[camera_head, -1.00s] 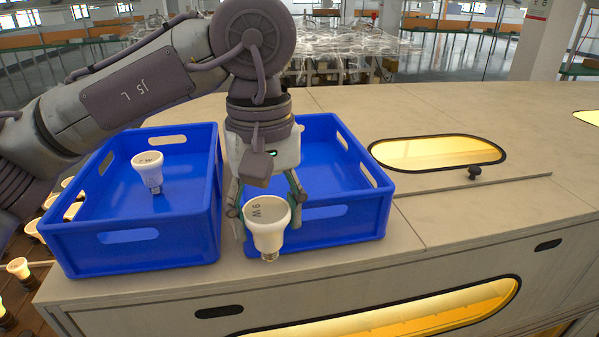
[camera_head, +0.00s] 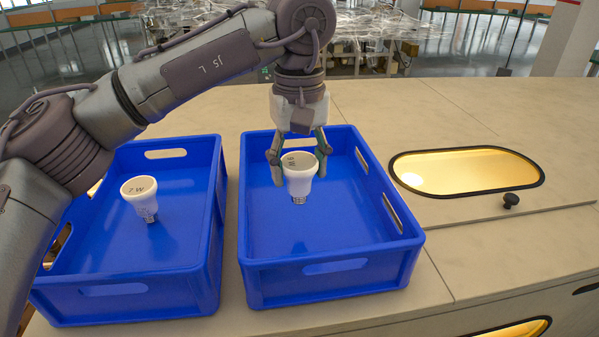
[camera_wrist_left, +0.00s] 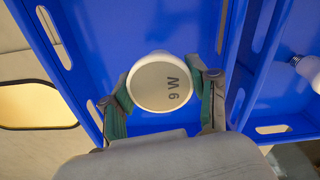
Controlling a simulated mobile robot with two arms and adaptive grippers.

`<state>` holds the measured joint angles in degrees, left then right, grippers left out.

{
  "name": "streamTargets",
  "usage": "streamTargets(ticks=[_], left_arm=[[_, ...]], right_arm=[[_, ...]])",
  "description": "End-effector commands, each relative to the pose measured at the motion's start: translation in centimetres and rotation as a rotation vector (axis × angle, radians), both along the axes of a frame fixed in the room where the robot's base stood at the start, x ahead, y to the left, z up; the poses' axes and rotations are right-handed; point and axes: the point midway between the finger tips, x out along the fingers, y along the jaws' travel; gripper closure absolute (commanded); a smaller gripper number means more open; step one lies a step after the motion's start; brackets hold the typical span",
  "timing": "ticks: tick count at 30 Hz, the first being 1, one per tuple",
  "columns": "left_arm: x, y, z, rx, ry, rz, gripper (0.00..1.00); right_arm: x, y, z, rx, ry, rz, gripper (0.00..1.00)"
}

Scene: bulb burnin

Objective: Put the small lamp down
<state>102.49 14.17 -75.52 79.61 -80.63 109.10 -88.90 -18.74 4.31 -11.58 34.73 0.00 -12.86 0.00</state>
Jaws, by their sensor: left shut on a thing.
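The small lamp is a white bulb (camera_head: 299,180) with a metal screw base, marked "9 W" on its flat face. My left gripper (camera_head: 299,160) is shut on it and holds it upright, base down, over the right blue crate (camera_head: 335,268). In the left wrist view the bulb (camera_wrist_left: 161,84) sits between both fingers (camera_wrist_left: 163,92) with the blue crate floor behind it. Whether the base touches the crate floor I cannot tell. Another white bulb (camera_head: 141,197), with different lettering, stands in the left blue crate (camera_head: 115,290). My right gripper is not in view.
Apart from the held bulb, the right crate looks empty. A narrow gap separates the crates. To the right, the bench top has a lit oval window (camera_head: 466,171) and a small black knob (camera_head: 510,200). The right crate's walls rise around the bulb.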

Motion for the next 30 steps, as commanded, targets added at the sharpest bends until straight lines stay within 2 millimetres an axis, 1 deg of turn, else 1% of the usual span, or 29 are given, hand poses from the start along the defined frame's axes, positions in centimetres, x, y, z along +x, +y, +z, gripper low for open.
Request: streamTargets(ticks=[1, 3, 6, 9, 13, 16, 18, 21, 26, 27, 29, 30], left_arm=[[0.6, 0.0, -0.1, 0.0, 0.002, 0.002, 0.76], [1.2, 0.1, -0.6, 0.0, 0.001, 0.0, 0.76], [1.6, 0.1, -1.0, 0.0, -0.001, -0.001, 0.76], [1.6, 0.2, -1.9, 0.001, 0.001, -0.002, 0.76], [1.5, 0.2, -3.7, 0.001, 0.002, -0.002, 0.76], [1.5, 0.1, -4.8, -0.001, -0.001, -0.001, 0.76], [1.6, 0.1, -5.0, 0.0, -0.002, -0.001, 0.76], [1.6, 0.1, -5.0, -0.001, -0.003, 0.0, 0.76], [1.6, 0.1, -5.4, -0.001, -0.003, 0.0, 0.76], [1.6, 0.1, -5.3, -0.001, -0.003, 0.0, 0.38], [1.6, 0.1, -5.3, -0.001, -0.002, 0.0, 0.28], [1.5, 0.1, -5.3, -0.001, -0.002, 0.0, 0.21]], right_arm=[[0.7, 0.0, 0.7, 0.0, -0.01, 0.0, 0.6], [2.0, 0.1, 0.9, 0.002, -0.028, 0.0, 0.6], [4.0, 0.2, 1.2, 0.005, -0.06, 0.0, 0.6], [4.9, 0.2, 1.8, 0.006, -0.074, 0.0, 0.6], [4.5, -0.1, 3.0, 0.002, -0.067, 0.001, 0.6], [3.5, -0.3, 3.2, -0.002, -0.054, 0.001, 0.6], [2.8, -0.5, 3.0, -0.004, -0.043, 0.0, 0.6], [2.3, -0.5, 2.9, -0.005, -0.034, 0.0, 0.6], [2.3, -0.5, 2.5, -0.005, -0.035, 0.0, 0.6], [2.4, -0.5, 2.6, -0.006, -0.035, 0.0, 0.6], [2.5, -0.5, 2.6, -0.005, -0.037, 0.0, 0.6], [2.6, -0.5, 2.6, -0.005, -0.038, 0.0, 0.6]])
